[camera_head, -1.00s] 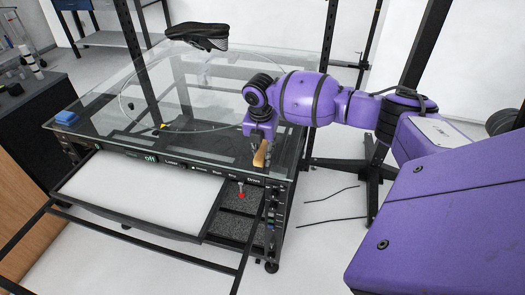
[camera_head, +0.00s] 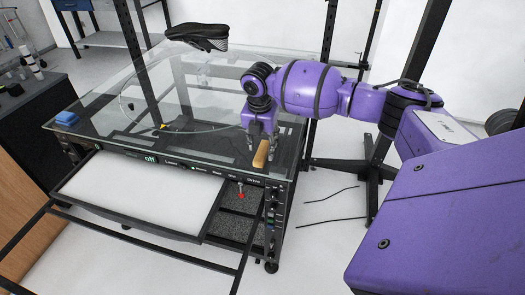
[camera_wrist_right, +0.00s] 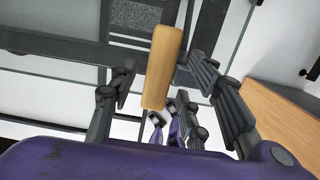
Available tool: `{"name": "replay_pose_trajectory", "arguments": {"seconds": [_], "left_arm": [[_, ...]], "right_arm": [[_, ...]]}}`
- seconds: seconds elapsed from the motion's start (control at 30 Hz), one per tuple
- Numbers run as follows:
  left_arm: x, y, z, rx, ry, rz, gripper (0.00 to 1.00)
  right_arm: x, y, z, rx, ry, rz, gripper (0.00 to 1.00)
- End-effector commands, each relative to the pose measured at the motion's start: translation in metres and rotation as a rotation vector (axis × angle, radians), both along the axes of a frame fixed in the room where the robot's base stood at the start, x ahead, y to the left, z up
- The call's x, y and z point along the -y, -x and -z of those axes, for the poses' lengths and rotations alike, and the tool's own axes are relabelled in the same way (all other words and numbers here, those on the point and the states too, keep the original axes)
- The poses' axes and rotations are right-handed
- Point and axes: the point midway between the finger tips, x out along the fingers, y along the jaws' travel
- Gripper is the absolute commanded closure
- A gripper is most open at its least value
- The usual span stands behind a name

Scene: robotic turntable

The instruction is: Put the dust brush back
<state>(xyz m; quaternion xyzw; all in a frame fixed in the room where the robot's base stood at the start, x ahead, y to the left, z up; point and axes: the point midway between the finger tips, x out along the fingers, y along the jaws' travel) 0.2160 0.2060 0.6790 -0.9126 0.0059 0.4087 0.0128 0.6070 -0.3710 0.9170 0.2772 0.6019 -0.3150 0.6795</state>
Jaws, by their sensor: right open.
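The dust brush shows as a tan wooden handle (camera_head: 261,154) at the front right corner of the glass-topped turntable table (camera_head: 100,127). In the right wrist view the handle (camera_wrist_right: 163,66) lies between the finger pads, with a visible gap on the left. On the right, the pad is very near its edge, and I cannot tell whether they touch. My right gripper (camera_head: 262,137) is open, just above and behind the handle in the head view. The brush's bristles are hidden. My left gripper is not in view.
A black mesh bag-like item (camera_head: 198,37) is at the back of the glass. Black posts stand around the table.

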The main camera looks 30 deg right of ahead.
Motion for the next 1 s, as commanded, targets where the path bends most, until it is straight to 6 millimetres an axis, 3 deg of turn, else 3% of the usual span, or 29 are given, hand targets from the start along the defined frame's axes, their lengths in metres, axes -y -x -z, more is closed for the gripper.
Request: {"name": "replay_pose_trajectory", "arguments": {"seconds": [0.03,0.2,0.4,1.0], "left_arm": [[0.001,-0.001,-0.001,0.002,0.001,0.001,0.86],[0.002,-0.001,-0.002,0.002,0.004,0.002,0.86],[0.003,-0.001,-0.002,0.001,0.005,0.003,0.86],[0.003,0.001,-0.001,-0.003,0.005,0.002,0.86]], "right_arm": [[-0.001,0.000,-0.015,0.005,0.000,-0.001,0.56],[-0.005,0.003,-0.050,0.002,0.000,-0.001,0.56],[-0.008,0.006,-0.078,0.000,0.000,0.000,0.56],[-0.009,0.007,-0.086,-0.001,0.000,0.000,0.56]]}}
